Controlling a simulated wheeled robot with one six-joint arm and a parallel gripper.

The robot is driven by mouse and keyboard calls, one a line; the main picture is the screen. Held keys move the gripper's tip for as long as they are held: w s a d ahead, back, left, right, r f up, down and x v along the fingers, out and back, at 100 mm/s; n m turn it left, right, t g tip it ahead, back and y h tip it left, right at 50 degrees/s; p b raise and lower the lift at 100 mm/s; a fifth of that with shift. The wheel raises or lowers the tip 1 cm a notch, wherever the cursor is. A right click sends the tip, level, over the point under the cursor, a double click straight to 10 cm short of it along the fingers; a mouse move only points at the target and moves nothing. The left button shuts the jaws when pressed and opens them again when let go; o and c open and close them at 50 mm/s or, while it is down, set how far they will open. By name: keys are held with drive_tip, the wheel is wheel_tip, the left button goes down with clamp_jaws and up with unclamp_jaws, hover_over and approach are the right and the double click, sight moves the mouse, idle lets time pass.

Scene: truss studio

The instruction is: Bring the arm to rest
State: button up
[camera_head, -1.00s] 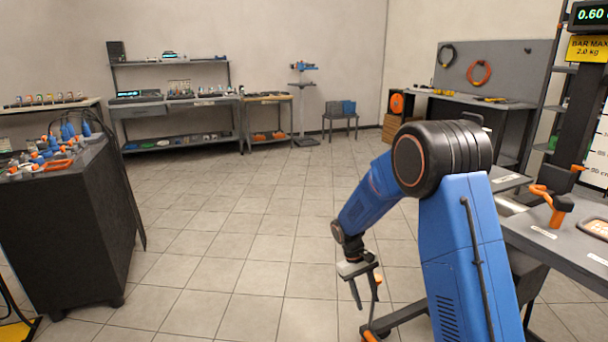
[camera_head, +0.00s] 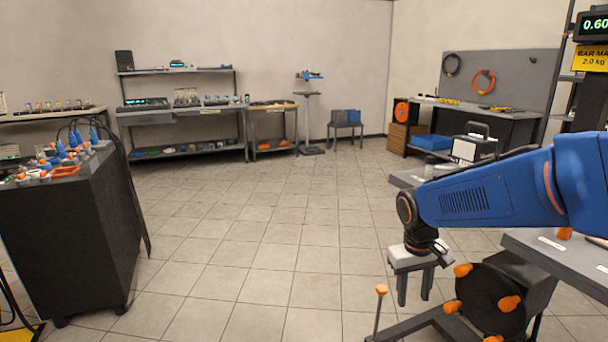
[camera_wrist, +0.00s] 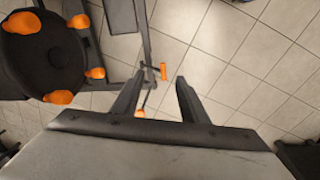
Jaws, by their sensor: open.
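My blue arm (camera_head: 490,193) reaches in from the right edge of the head view, nearly level, with its wrist bent down. My gripper (camera_head: 414,300) hangs from it, pointing at the floor, with its two dark fingers apart and nothing between them. In the wrist view my gripper (camera_wrist: 158,92) also shows open and empty, above the tiled floor (camera_wrist: 205,45). A black round part with orange knobs (camera_head: 490,302) stands close to the right of the fingers in the head view; it shows at the upper left of the wrist view.
A grey bench (camera_head: 560,255) lies below my arm at the right. An orange-tipped upright rod (camera_head: 380,300) stands left of the gripper. A black cabinet (camera_head: 65,235) with small tools stands at the left. The floor between is clear.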

drive_tip(key=s+d+r+t, duration=0.1)
drive_tip(key=s+r+t, duration=0.1)
drive_tip(key=s, duration=0.8)
drive_tip(key=s+r+m+t+y, duration=0.1)
drive_tip(key=s+r+t, duration=0.1)
drive_tip(key=s, duration=0.8)
drive_tip(key=shift+s+d+r+m, duration=0.3)
drive_tip(key=shift+d+r, duration=0.1)
drive_tip(key=shift+r, duration=0.15)
idle(0.7)
